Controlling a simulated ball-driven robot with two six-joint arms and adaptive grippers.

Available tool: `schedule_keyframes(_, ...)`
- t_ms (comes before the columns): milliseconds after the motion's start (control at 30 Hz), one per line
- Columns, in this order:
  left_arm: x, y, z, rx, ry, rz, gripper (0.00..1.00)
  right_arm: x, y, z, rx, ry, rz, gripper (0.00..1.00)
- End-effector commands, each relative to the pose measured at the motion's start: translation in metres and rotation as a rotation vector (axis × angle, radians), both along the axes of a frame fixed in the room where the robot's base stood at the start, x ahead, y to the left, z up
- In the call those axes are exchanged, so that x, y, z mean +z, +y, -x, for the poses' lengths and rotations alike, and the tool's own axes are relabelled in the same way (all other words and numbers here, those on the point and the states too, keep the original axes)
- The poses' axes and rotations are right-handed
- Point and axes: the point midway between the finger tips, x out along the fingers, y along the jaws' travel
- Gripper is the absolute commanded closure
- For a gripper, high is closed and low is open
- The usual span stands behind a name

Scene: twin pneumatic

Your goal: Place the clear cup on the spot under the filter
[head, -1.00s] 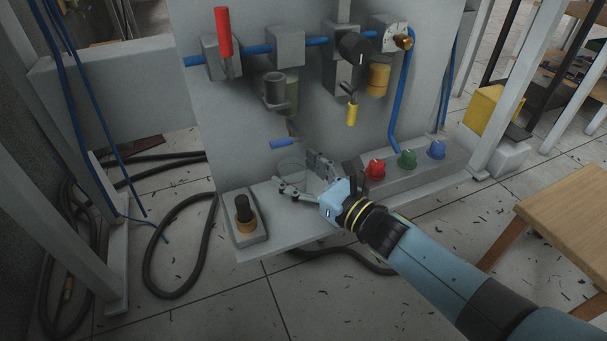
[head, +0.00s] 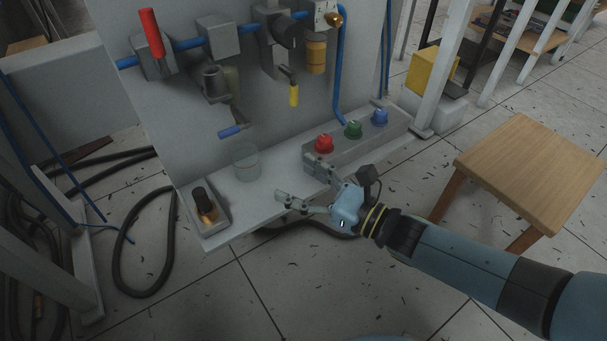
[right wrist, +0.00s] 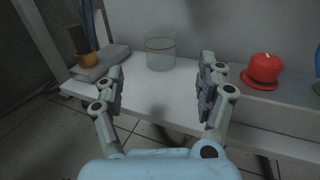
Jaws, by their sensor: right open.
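The clear cup (head: 246,161) stands upright on the grey shelf (head: 262,186), against the panel. It also shows in the right wrist view (right wrist: 160,54), ahead of and between my open fingers. The cup stands below and a little right of that lever. My right gripper (head: 297,187) is open and empty, at the shelf's front edge, apart from the cup. My left gripper is not in view.
A box with red (head: 324,143), green (head: 353,129) and blue (head: 380,117) buttons stands right of the cup. A black knob on a yellowish base (head: 204,205) is at the shelf's left end. A wooden stool (head: 530,170) stands at right.

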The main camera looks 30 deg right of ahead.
Motion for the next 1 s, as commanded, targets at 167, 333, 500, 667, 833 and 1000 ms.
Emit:
schedule_keyframes(167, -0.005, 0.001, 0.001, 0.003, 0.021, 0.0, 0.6, 0.013, 0.0, 0.01, -0.013, 0.052, -0.168, 0.27)
schedule_keyframes(333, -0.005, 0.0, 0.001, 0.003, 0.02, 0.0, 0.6, 0.06, 0.002, 0.032, -0.031, 0.209, -0.734, 0.27)
schedule_keyframes(500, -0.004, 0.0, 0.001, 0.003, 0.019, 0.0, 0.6, 0.122, 0.001, 0.059, 0.009, 0.394, -1.451, 0.27)
schedule_keyframes(667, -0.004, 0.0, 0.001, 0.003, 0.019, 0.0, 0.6, 0.184, -0.004, 0.08, 0.124, 0.559, -2.099, 0.27)
schedule_keyframes(833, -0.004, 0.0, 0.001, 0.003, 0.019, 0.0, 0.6, 0.233, -0.009, 0.096, 0.275, 0.696, -2.596, 0.27)
schedule_keyframes(1000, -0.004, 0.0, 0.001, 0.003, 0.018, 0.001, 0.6, 0.255, -0.011, 0.102, 0.367, 0.765, -2.813, 0.27)
